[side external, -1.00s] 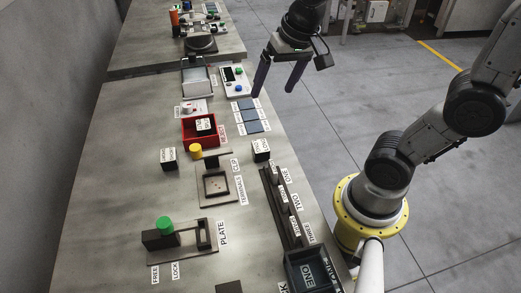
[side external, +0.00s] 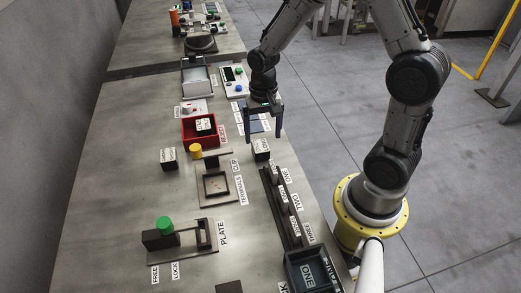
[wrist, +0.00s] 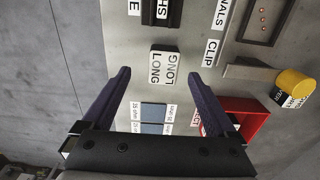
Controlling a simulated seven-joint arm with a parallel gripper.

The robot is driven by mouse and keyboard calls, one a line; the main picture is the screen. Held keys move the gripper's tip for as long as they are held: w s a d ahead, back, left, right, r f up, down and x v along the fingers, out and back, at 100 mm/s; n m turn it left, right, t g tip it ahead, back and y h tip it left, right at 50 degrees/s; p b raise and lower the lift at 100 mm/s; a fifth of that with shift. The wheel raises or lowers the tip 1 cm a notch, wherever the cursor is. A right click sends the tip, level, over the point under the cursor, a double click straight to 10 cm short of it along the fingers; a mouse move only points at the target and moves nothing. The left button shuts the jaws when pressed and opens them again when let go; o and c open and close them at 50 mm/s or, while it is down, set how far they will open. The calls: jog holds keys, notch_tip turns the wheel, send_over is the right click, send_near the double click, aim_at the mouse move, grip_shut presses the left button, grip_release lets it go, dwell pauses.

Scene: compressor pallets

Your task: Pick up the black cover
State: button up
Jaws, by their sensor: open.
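A small black block with white labels reading LONG (side external: 261,150) stands on the bench by the terminals fixture. It also shows in the wrist view (wrist: 165,68), ahead of my fingers. A similar black block (side external: 168,158) stands further left, and another (side external: 204,124) lies in the red bin (side external: 186,138). My gripper (side external: 263,139) points down near the LONG block, fingers apart with nothing between them. In the wrist view my gripper (wrist: 185,72) is open and empty.
The terminals fixture (side external: 231,188) has a yellow knob (side external: 195,151). The plate fixture (side external: 208,232) has a green knob (side external: 164,225). A dark slotted rack (side external: 270,196) and a dark bin (side external: 291,265) line the right edge. Bare bench lies at left.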

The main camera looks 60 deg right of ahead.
aim_at(260, 145)
jog(key=shift+w+f, duration=0.2)
jog(key=shift+f, duration=1.35)
jog(key=shift+w+f, duration=0.2)
jog(key=shift+f, duration=1.3)
jog(key=c, duration=1.4)
jog(key=shift+c, duration=0.3)
jog(key=shift+r, duration=0.2)
